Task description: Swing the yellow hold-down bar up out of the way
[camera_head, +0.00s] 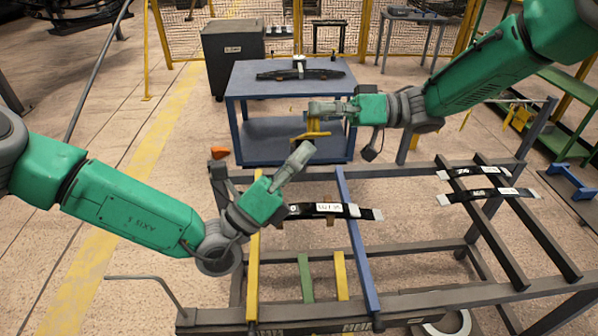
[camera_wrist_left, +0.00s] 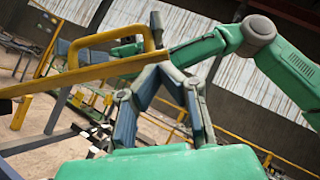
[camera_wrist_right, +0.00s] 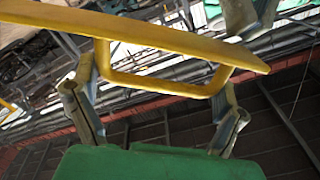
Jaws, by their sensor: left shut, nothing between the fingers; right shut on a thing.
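The yellow hold-down bar (camera_head: 311,133) shows small and foreshortened in the head view, above the rack's far left part. Its long bar (camera_wrist_right: 150,33) and loop handle (camera_wrist_right: 160,85) cross the right wrist view. My right gripper (camera_head: 318,110) is shut on the handle, which lies between its fingers (camera_wrist_right: 158,105). The bar and handle also show in the left wrist view (camera_wrist_left: 85,75), beyond my left fingers. The bar's pivot is not clear.
The dark metal rack (camera_head: 415,172) has a blue rail (camera_head: 355,240) and a yellow rail (camera_head: 253,270). A leaf spring (camera_head: 300,211) lies across it; two more (camera_head: 490,193) lie at right. A blue table (camera_head: 240,86) with another spring stands behind. An orange piece (camera_head: 220,152) is at the rack's left corner.

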